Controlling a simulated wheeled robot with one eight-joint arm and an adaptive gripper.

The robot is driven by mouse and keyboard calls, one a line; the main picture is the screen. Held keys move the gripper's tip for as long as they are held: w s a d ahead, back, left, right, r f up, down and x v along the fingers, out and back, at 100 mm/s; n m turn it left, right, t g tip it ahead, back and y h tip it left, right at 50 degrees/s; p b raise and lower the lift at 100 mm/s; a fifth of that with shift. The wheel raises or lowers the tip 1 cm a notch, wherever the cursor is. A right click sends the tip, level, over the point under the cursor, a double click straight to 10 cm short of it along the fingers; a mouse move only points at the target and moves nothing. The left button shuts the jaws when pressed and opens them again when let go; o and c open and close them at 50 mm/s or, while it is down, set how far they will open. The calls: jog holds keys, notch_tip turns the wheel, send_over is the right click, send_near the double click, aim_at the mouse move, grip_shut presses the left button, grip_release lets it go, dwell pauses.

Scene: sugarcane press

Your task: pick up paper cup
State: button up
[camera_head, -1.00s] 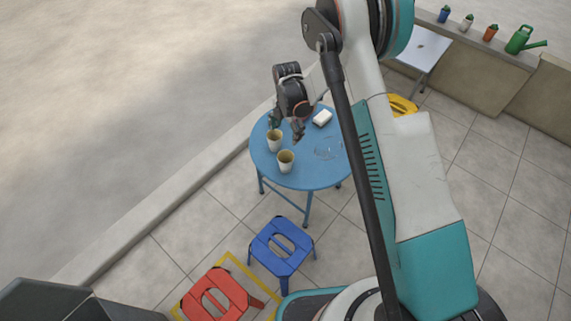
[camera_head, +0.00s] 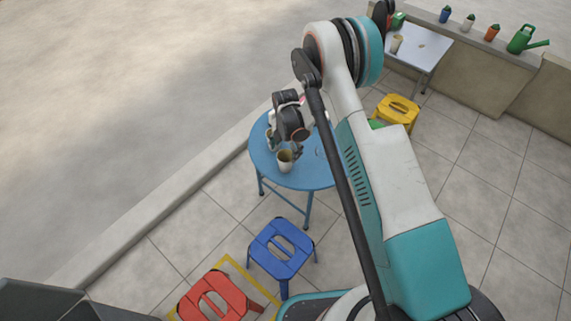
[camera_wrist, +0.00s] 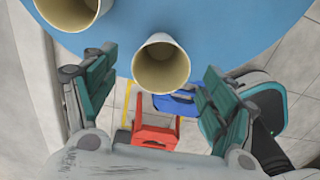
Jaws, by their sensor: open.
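A paper cup (camera_head: 285,161) stands upright on the round blue table (camera_head: 304,178), near its front edge. In the wrist view this pale cup (camera_wrist: 160,66) shows its open mouth and lies in line with the gap between the fingers. A second cup (camera_head: 269,136) stands behind and left, partly hidden by my gripper in the head view; it also shows at the top left of the wrist view (camera_wrist: 72,10). My gripper (camera_wrist: 158,72) is open and empty, its green-padded fingers apart on either side of the nearer cup. I cannot tell its exact height over the cup.
A blue stool (camera_head: 281,248) and a red stool (camera_head: 215,295) stand in front of the table. A yellow stool (camera_head: 397,110) stands to the right. A small white table (camera_head: 428,52) with another cup (camera_head: 397,44) is at the back right. A low kerb runs along the left.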

aim_at(286, 156)
notch_tip(286, 156, down, 4)
jog(key=shift+s+f+b, duration=0.1)
jog(key=shift+f+b, duration=0.1)
jog(key=shift+b, duration=0.7)
jog(key=shift+r, duration=0.15)
jog(key=c, duration=0.9)
